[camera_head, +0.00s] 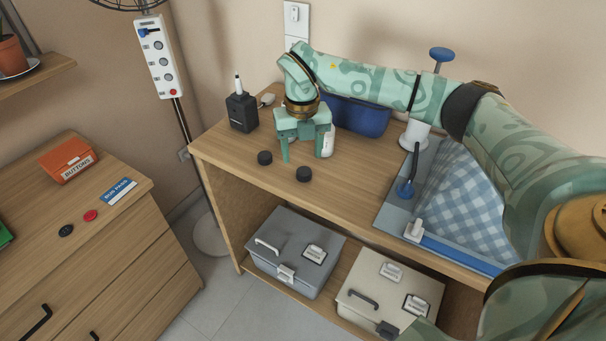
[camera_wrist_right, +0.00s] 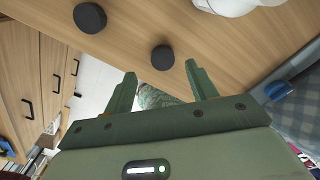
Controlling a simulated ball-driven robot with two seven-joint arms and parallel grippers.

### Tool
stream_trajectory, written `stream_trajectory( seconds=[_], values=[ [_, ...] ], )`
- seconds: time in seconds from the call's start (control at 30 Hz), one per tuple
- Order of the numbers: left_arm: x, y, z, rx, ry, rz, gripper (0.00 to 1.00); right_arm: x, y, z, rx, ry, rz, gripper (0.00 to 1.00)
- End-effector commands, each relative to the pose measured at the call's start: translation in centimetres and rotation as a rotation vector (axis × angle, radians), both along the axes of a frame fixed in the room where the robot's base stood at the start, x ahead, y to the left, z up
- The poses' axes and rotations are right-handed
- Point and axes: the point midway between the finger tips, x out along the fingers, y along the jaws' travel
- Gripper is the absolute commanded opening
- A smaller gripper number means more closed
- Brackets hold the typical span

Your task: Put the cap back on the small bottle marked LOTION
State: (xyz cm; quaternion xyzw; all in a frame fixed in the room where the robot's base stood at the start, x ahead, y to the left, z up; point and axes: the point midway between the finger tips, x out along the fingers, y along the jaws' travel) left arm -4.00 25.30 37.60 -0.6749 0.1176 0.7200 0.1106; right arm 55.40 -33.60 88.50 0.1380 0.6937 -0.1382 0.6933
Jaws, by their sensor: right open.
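Two round black caps lie apart on the wooden bench top, a left cap (camera_head: 265,157) and a right cap (camera_head: 303,174). Both show in the right wrist view, one near cap (camera_wrist_right: 162,57) and one farther cap (camera_wrist_right: 90,17). My right gripper (camera_head: 304,156) is open and empty above the bench, fingers down, just behind the right cap. In the wrist view its fingertips (camera_wrist_right: 160,70) stand either side of the near cap's line, without touching it. A white bottle (camera_head: 328,141) stands behind the gripper, partly hidden; no lettering is readable. My left gripper is not in view.
A black charger-like box (camera_head: 241,112) stands at the bench's left, and a blue bin (camera_head: 360,115) at the back. A tray with checked cloth (camera_head: 450,190) and a blue-handled tool fills the right. Bare bench lies in front of the caps.

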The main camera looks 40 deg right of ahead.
Motion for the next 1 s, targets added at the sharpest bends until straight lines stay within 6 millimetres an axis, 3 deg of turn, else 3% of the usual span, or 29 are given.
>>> stream_trajectory(
  seconds=[0.27,0.6,0.97,1.0],
  values=[
    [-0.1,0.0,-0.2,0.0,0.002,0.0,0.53,-0.1,0.0,-0.4,0.0,0.001,0.0,0.57],
    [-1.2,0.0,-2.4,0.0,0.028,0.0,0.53,-0.5,-0.2,-5.2,0.0,0.004,0.001,0.57],
    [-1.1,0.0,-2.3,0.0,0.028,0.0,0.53,-0.5,-0.2,-5.1,0.0,0.0,0.0,0.57],
    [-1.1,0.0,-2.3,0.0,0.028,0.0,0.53,-0.5,-0.2,-5.1,0.0,0.0,0.0,0.51]
  ],
)
